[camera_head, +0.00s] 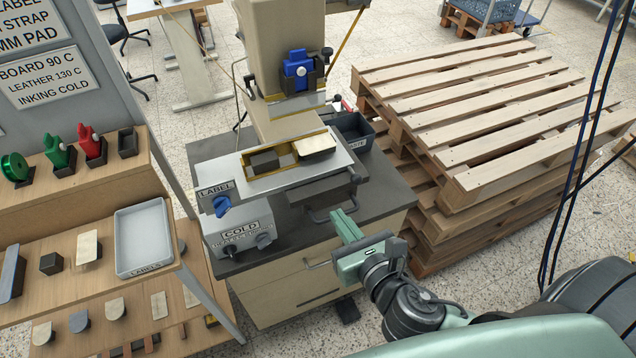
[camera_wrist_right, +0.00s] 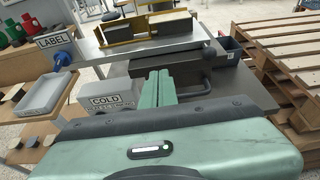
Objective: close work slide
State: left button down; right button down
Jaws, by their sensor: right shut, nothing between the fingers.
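The work slide (camera_head: 224,168) is a pale metal plate on the press, with a yellow-edged fixture (camera_head: 247,162) holding a dark block (camera_head: 264,161) and a cream piece (camera_head: 314,144). It extends out from under the press head. A dark bar handle (camera_head: 330,217) is at its front right and also shows in the wrist view (camera_wrist_right: 208,60). My right gripper (camera_head: 344,224) is shut and empty, close to the handle on its near side. In the wrist view its fingertips (camera_wrist_right: 160,76) lie left of the handle, seemingly not around it. My left gripper is out of view.
A blue knob (camera_head: 222,206) sits under the LABEL sign, and a COLD control box (camera_head: 240,232) is below. A dark bin (camera_head: 353,129) stands behind. Stacked pallets (camera_head: 470,115) are close on the right. A shelf with a grey tray (camera_head: 144,238) is on the left.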

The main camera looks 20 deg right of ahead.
aim_at(312, 179)
jog(key=p+x, duration=0.1)
jog(key=x, duration=0.3)
jog(key=p+x, duration=0.1)
jog(key=x, duration=0.2)
jog(key=r+p+x, duration=0.1)
jog(key=x, duration=0.3)
jog(key=shift+w, duration=0.45)
